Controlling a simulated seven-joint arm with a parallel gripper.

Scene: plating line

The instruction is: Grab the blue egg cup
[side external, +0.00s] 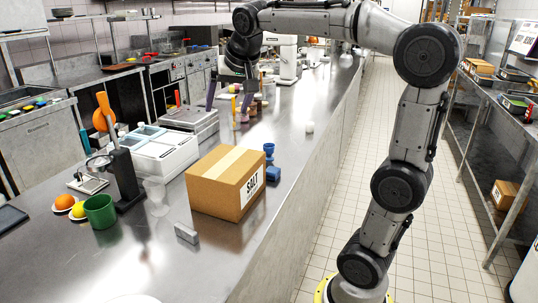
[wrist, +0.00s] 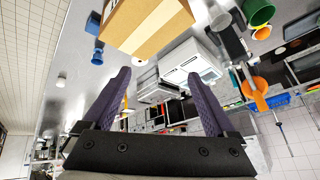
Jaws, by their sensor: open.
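A blue egg cup (side external: 269,149) stands on the steel counter (side external: 330,100) just behind the right end of the cardboard box. In the wrist view a blue cup shape (wrist: 97,57) lies left of the box. A second blue piece (side external: 272,173), squat and blocky, sits right beside the egg cup; it also shows in the wrist view (wrist: 92,24). My gripper (side external: 228,106) is over the counter farther back, away from the egg cup, with purple fingers pointing down. In the wrist view my gripper (wrist: 158,75) is open and nothing is between its fingers.
The cardboard box (side external: 213,188) marked SALT stands in front of the egg cup, an obstacle at its left. A small white cylinder (side external: 309,127) stands behind it. White bins (side external: 163,150) and a green mug (side external: 100,211) are to the left. The counter's right strip is mostly clear.

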